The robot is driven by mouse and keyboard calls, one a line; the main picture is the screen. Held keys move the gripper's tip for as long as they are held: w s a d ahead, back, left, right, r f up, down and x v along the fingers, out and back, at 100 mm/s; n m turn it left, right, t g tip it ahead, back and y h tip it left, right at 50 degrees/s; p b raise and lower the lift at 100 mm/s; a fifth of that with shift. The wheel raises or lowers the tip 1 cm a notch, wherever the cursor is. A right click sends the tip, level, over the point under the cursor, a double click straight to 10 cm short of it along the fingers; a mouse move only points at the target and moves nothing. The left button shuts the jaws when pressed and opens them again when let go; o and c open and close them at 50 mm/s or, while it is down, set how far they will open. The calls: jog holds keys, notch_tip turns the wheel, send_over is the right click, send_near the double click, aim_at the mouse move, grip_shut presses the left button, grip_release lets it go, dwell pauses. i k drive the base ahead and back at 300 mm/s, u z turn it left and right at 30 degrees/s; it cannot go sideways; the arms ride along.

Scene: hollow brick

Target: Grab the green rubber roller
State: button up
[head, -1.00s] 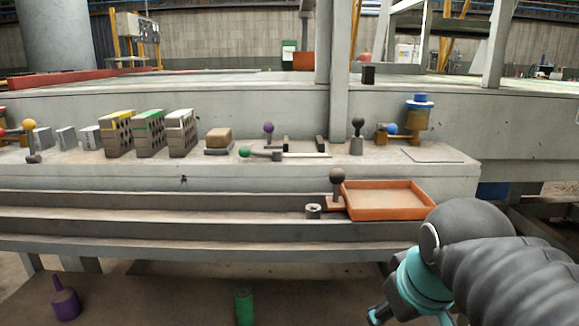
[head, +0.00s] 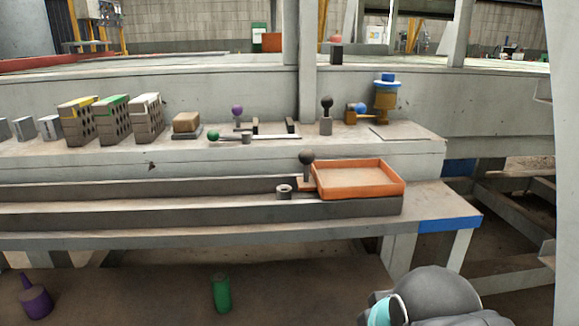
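A green cylinder (head: 221,293), which looks like the green rubber roller, stands upright on the brown lower surface (head: 130,300) below the bench, at the bottom of the head view left of centre. Nothing touches it. Part of my arm, a dark grey and teal joint, shows at the bottom right edge, to the right of the green cylinder and apart from it. My gripper itself is outside the picture, so its fingers cannot be seen.
A purple bottle-shaped thing (head: 36,299) stands left of the green cylinder; the surface between them is clear. The bench ledge (head: 200,232) overhangs behind. Above are an orange tray (head: 360,192), several hollow bricks (head: 114,118) and ball-topped levers. A bench leg (head: 459,255) stands right.

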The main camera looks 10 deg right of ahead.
aim_at(220, 280)
jog(key=z, duration=2.75)
jog(key=k, duration=1.65)
jog(key=u, duration=2.7)
